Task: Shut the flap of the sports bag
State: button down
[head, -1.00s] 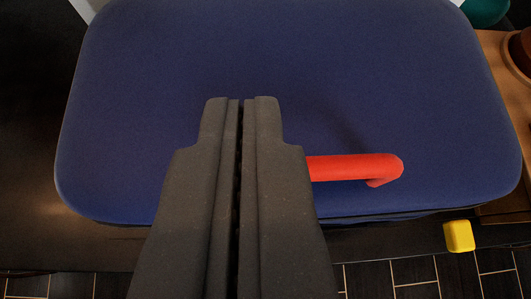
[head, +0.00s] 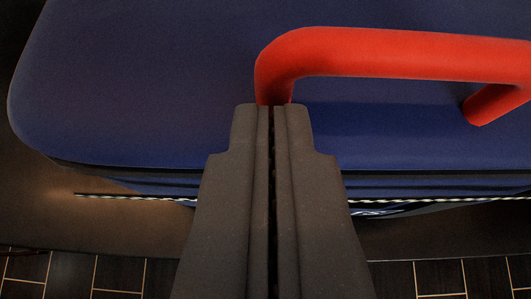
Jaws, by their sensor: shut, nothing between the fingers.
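The sports bag's blue flap (head: 150,90) fills the upper part of the head view and lies flat over the bag. A red handle (head: 400,52) stands up from the flap near its front edge. The bag's blue side (head: 430,190) shows as a thin band under the flap's dark rim. My gripper (head: 271,106) is shut and empty. Its tips are at the left foot of the red handle and hide that foot. I cannot tell whether they touch the handle or the flap.
A thin light-and-dark striped line (head: 130,196) runs along the front of the bag. A dark brown surface (head: 80,205) lies around the bag's left and front. Dark floor tiles (head: 110,275) with pale joints show at the bottom.

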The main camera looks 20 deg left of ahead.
jog(key=s+d, duration=0.2)
jog(key=s, duration=0.7)
jog(key=shift+d+r+p, duration=0.15)
jog(key=shift+r+p, duration=0.15)
jog(key=shift+p, duration=0.1)
